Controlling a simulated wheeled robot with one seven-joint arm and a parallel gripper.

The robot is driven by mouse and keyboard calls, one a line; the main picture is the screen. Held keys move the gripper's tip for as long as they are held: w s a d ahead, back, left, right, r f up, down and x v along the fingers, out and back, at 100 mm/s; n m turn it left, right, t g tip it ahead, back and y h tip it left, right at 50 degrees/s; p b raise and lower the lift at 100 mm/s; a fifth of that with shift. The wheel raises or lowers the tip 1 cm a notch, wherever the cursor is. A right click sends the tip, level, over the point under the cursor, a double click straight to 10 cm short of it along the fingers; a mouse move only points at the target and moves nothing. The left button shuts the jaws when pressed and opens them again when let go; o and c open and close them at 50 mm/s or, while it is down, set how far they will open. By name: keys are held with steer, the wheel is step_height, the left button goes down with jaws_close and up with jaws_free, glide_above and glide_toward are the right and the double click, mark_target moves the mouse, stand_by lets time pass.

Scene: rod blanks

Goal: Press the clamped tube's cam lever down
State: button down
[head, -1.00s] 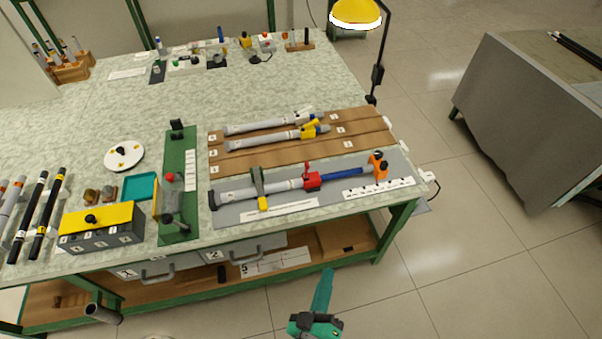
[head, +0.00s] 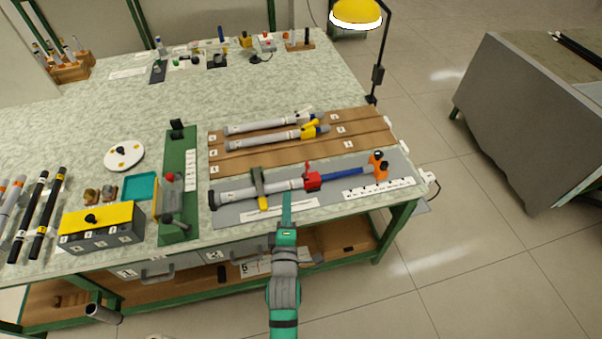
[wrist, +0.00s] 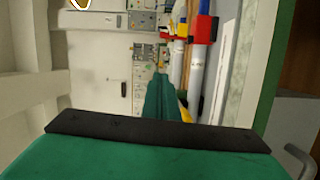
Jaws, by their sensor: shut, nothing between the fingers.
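The clamped tube (head: 235,193) is pale grey and lies on a grey mat (head: 235,214) near the bench's front edge. An olive clamp (head: 258,182) with a yellow end crosses it. A red collar (head: 313,181) sits on the tube, with a blue rod (head: 345,173) running out to the right. The red cam lever (head: 307,167) stands up from the collar. In the wrist view the red collar (wrist: 203,30) is at the upper right. My gripper (head: 287,200) is shut and empty, just in front of the tube, left of the lever; its fingers (wrist: 160,88) point forward in the wrist view.
An orange stand (head: 379,167) is at the rod's right end. Two more tubes, one with a yellow collar (head: 309,131), lie on a brown board (head: 360,126) behind. A green fixture (head: 178,190) stands to the left.

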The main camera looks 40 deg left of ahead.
mark_target(306, 170)
steer(key=w+a, duration=0.3)
steer(key=w, duration=0.8)
steer(key=shift+f, duration=0.25)
steer(key=shift+w+a, duration=0.1)
